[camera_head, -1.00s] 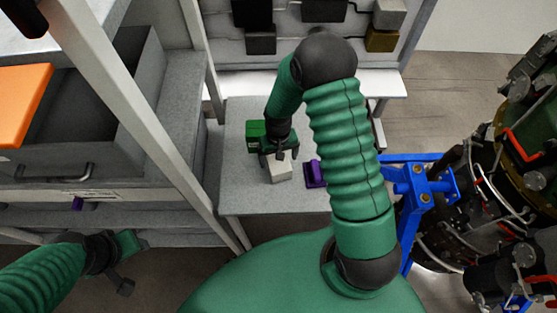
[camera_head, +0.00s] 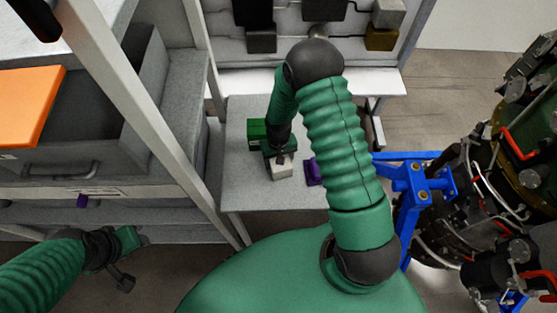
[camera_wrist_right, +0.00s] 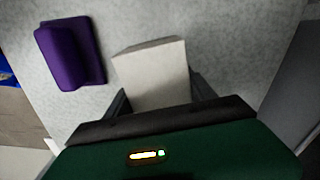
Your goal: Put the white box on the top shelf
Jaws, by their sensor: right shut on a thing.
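The white box (camera_head: 282,172) is on or just above the grey table (camera_head: 245,195) in the head view; I cannot tell whether it touches the surface. My right gripper (camera_head: 280,158) is shut on the box from above. In the right wrist view the box (camera_wrist_right: 152,75) sits between the two dark fingers (camera_wrist_right: 160,98). My left gripper (camera_head: 130,262) is at the lower left, away from the box; its jaws are too unclear to read. A shelf board (camera_head: 310,80) stands behind the table, below a rack with several boxes.
A purple object (camera_head: 313,172) lies just right of the white box and also shows in the right wrist view (camera_wrist_right: 70,53). A blue stand (camera_head: 420,190) with a turbine is on the right. An open grey drawer (camera_head: 100,130) and a slanted post are on the left.

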